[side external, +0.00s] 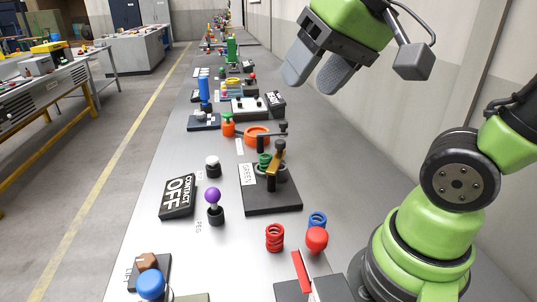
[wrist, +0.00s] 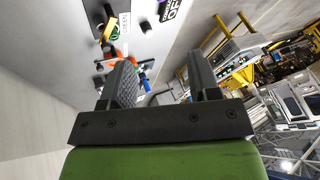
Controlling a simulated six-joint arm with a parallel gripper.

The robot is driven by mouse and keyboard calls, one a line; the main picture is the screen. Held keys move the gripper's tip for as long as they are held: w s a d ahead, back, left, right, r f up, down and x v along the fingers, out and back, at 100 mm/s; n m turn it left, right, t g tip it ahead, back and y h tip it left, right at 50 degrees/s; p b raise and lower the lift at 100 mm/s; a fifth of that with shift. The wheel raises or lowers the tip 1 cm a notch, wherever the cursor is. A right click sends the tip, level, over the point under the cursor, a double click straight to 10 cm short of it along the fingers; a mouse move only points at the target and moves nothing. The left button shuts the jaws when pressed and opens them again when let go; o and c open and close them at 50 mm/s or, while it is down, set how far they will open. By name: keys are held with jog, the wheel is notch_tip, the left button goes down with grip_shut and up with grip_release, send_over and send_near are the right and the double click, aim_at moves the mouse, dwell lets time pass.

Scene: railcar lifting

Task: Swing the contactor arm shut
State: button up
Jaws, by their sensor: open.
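A sign reading CONTACT OFF (side external: 178,198) lies on the grey bench and shows partly at the top of the wrist view (wrist: 172,10). To its right, a black base labelled GREEN (side external: 272,203) carries a post with a gold-brown arm (side external: 276,160) and a green part beside it. I take this arm for the contactor arm, but no label confirms it; the gold part also shows in the wrist view (wrist: 109,28). My gripper (side external: 308,84) is open and empty, high above the bench, up and right of that arm and touching nothing. Its fingers show in the wrist view (wrist: 160,62).
A purple-knobbed peg (side external: 213,197), a red spring (side external: 275,238), a red knob (side external: 317,239) and a red lever (side external: 300,271) stand nearer. Beyond are an orange ring (side external: 256,135) and a blue bottle-like piece (side external: 204,92). A wall runs along the right side.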

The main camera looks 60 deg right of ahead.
jog(key=w+d+m+g+h, duration=0.1)
jog(key=w+d+m+g, duration=0.1)
jog(key=w+d, duration=0.55)
jog(key=m+g, duration=0.4)
send_near(280, 141)
notch_tip(280, 141, down, 9)
jog(key=shift+w+a+f, duration=0.1)
jog(key=shift+w+f, duration=0.05)
jog(key=shift+f, duration=0.05)
